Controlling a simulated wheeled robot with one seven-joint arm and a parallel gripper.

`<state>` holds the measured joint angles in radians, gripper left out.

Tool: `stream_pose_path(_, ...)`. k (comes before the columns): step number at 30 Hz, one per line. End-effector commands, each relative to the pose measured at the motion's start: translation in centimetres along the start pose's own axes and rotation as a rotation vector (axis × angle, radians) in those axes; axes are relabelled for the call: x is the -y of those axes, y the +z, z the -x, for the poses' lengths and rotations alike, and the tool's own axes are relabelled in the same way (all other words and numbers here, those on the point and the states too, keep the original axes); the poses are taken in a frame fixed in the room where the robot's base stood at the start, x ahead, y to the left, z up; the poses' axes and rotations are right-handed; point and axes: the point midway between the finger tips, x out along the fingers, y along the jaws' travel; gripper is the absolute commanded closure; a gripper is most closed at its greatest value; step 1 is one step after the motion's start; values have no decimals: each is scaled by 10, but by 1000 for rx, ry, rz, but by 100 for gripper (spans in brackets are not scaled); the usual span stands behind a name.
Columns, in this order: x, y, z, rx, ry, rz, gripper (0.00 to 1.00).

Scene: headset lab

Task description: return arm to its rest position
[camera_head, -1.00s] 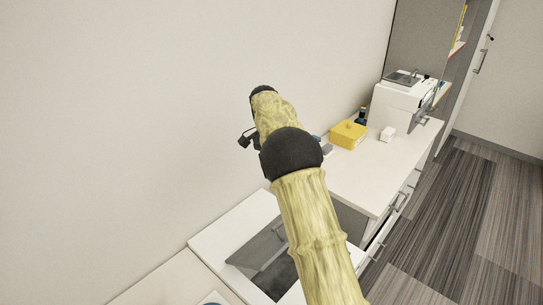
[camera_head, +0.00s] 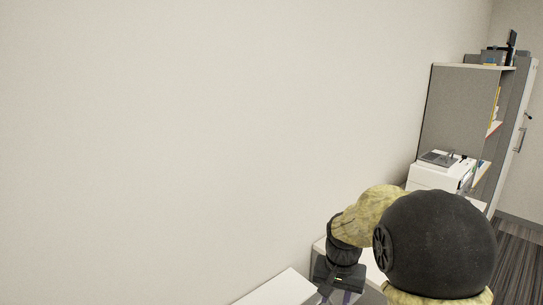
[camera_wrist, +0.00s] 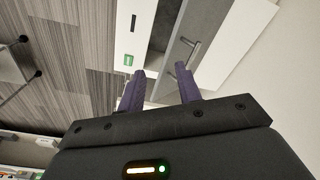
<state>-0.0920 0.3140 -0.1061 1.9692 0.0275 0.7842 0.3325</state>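My arm is folded close to the head camera, with its large dark joint at the lower right and the wrist bent down. My gripper (camera_head: 337,294) is at the bottom edge of the head view, over the white counter, with its purple fingers partly cut off. In the wrist view my gripper (camera_wrist: 160,75) shows two purple fingers apart, with nothing between them.
A white machine (camera_head: 440,177) stands beyond my arm, near a grey cabinet (camera_head: 457,110). A white counter (camera_head: 282,290) runs along the bare wall. The wrist view shows a drawer handle (camera_wrist: 188,52) beyond the fingers and striped floor (camera_wrist: 75,40) at left.

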Motion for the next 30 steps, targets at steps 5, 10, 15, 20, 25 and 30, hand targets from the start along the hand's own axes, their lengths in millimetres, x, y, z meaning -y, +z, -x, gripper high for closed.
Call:
stream_pose_path(5, -18, 45, -4, -46, -25, 115, 66)
stream_pose_path(10, -34, 90, -10, -96, -38, 231, 66)
stream_pose_path(15, -47, 126, -16, -138, -42, 326, 66)
stream_pose_path(20, -51, 138, -19, -153, -41, 359, 66)
stream_pose_path(25, -51, 137, -19, -153, -41, 359, 66)
stream_pose_path(30, -50, 137, -19, -152, -42, 358, 93)
